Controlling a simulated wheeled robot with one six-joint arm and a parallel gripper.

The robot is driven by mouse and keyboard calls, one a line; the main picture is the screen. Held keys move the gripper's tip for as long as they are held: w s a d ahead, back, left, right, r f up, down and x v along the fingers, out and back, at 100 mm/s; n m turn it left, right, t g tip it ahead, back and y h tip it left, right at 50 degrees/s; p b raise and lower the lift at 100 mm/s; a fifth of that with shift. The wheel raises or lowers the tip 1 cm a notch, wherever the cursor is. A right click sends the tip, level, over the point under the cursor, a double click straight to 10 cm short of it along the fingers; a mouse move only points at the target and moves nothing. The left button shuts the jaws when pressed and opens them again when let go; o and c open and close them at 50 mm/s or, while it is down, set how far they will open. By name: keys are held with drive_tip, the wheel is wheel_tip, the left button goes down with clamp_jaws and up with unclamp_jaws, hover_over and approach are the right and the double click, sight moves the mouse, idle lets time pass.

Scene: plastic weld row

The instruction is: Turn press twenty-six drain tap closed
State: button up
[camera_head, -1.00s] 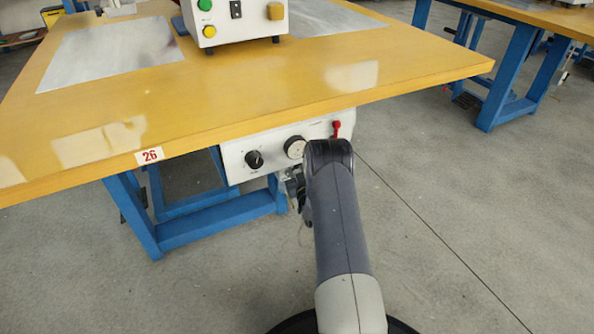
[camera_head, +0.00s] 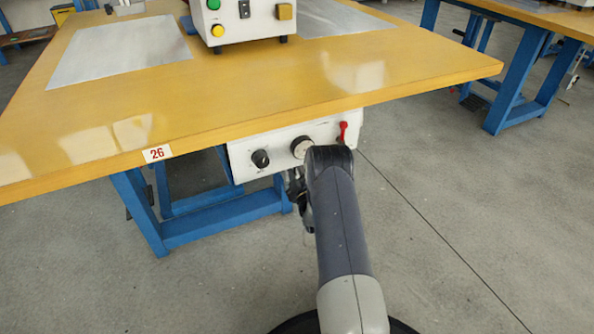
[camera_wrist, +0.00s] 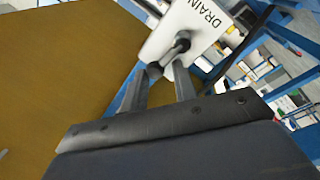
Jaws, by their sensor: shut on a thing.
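In the wrist view, a white plate marked DRAIN (camera_wrist: 200,30) carries the dark drain tap (camera_wrist: 181,43). Its short handle points down and left in the picture, toward the fingertips. My gripper (camera_wrist: 165,70) is shut on the tap handle, one finger on each side of its end. In the head view my forearm reaches under the front edge of the table labelled 26 (camera_head: 157,154). The gripper's hold on the tap is hidden there behind the arm.
A white panel (camera_head: 240,160) under the tabletop (camera_head: 250,95) has a black knob (camera_head: 261,158), a round gauge (camera_head: 301,147) and a red lever (camera_head: 343,130). Blue legs (camera_head: 140,210) stand left of my arm.

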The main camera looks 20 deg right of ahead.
drive_tip(key=shift+s+f+n, duration=0.15)
drive_tip(key=shift+f+n, duration=0.2)
drive_tip(key=shift+n, duration=0.15)
drive_tip(key=o, duration=0.8)
drive_tip(key=shift+d, duration=0.15)
drive_tip(key=shift+o, duration=0.9)
drive_tip(key=shift+r, duration=0.1)
drive_tip(key=s+a+f+p, duration=0.1)
drive_tip(key=s+p, duration=0.2)
drive_tip(key=s, duration=0.7)
drive_tip(key=shift+s+f+p, duration=0.25)
drive_tip(key=shift+f+p, duration=0.05)
drive_tip(key=shift+p, duration=0.05)
drive_tip(key=shift+c, duration=0.3)
